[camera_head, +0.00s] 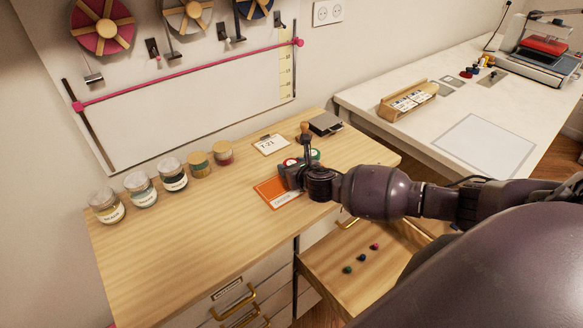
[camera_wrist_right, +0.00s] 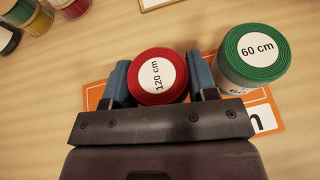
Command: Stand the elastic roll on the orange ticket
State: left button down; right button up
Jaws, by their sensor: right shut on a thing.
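The red elastic roll marked 120 cm (camera_wrist_right: 157,76) is upright between the blue fingers of my right gripper (camera_wrist_right: 160,82), which is shut on it. In the head view my right gripper (camera_head: 290,176) is over the orange ticket (camera_head: 276,197), partly covering it. The ticket's orange edge also shows around the gripper in the wrist view (camera_wrist_right: 95,95). A green roll marked 60 cm (camera_wrist_right: 252,58) stands upright just right of the right finger, at or over the ticket's edge. I cannot tell whether the red roll's base touches the ticket. My left gripper is out of view.
Several lidded jars (camera_head: 143,188) line the wall side of the wooden desk (camera_head: 200,235). A card marked T-21 (camera_head: 271,145) and a dark box (camera_head: 325,124) lie behind the gripper. An open drawer (camera_head: 335,258) juts out in front. The desk's front left is clear.

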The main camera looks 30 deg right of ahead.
jog(key=o, duration=0.9)
jog(key=shift+s+r, duration=0.3)
jog(key=shift+s, duration=0.3)
jog(key=p+v, duration=0.1)
jog(key=v, duration=0.8)
jog(key=shift+s, duration=0.2)
jog(key=shift+s+r, duration=0.25)
jog(key=shift+s, duration=0.25)
jog(key=shift+s+a, duration=0.1)
